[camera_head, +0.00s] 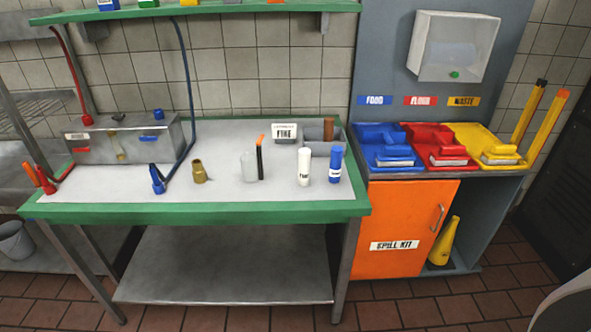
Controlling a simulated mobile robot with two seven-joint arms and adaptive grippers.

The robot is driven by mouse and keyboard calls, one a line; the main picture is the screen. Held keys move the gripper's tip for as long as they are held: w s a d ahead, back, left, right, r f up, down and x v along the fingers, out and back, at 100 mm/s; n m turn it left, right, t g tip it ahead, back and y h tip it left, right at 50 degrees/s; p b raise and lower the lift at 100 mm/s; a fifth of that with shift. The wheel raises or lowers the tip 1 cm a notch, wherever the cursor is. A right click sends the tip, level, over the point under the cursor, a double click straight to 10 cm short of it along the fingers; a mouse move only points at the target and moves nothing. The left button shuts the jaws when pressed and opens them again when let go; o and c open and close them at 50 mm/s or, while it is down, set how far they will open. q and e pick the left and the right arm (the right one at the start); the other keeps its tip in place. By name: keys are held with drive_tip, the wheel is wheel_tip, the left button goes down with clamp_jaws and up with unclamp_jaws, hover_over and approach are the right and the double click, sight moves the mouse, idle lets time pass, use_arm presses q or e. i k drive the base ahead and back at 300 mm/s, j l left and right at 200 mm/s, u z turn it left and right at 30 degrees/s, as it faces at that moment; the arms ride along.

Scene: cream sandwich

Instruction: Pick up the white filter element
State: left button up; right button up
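A white cylinder (304,167) with dark lettering, which looks like the white filter element, stands upright on the green-edged table (225,192), right of its middle. A blue cylinder (336,165) with a white label stands close to its right. A pale translucent cylinder (249,167) stands to its left, with a thin black stick with an orange tip (260,158) beside it. Neither of my grippers is in view.
A grey bin (318,147) with a brown cylinder is behind the white one. A brass fitting (199,171) and a steel box (120,141) with blue and red hoses are left. An orange cabinet (405,225) with coloured trays stands right. The table's front strip is clear.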

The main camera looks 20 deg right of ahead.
sight(304, 153)
drive_tip(key=i+l, duration=0.1)
drive_tip(key=i, duration=0.2)
drive_tip(key=i+l+z, duration=0.1)
drive_tip(key=i+z, duration=0.6)
drive_tip(key=k, duration=0.1)
